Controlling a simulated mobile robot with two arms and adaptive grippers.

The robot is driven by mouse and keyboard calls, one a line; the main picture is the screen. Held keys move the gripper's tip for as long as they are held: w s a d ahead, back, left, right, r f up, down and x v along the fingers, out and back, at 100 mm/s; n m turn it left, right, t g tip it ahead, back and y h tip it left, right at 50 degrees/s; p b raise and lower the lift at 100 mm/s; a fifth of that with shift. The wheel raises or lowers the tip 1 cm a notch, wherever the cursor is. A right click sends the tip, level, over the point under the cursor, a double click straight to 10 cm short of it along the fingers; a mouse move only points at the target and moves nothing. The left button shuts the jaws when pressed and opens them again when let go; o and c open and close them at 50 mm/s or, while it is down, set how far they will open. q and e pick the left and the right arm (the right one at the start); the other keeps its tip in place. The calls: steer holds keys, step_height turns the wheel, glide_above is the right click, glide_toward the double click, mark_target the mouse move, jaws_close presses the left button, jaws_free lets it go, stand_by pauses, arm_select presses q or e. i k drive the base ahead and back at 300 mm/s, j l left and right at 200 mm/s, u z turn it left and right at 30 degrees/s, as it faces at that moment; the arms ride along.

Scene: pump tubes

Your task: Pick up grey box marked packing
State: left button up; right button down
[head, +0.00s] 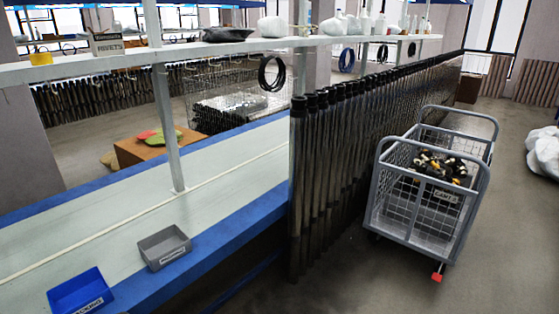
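A small open grey box (165,248) sits on the pale workbench near its blue front edge, at the lower left of the head view. It has a white label on its front side, too small to read surely. It looks empty. An open blue box (80,290) sits nearer and to its left, also with a white label, cut by the bottom edge of the view. Neither of my grippers shows in this view.
The long workbench (110,232) has a blue edge and a grey post (166,115) holding a shelf (180,55). On the shelf is a box labelled RIVETS (106,44). Dark tubes (345,150) stand in a row beyond. A wire cart (430,190) stands right; floor around it is clear.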

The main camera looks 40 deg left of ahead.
mark_target(167, 246)
steer(key=u, duration=2.3)
steer(key=i+l+u, duration=0.45)
steer(key=i+l, duration=0.3)
steer(key=i, duration=0.2)
steer(key=i+l+u, duration=0.4)
steer(key=i+l, duration=0.4)
steer(key=l, duration=0.3)
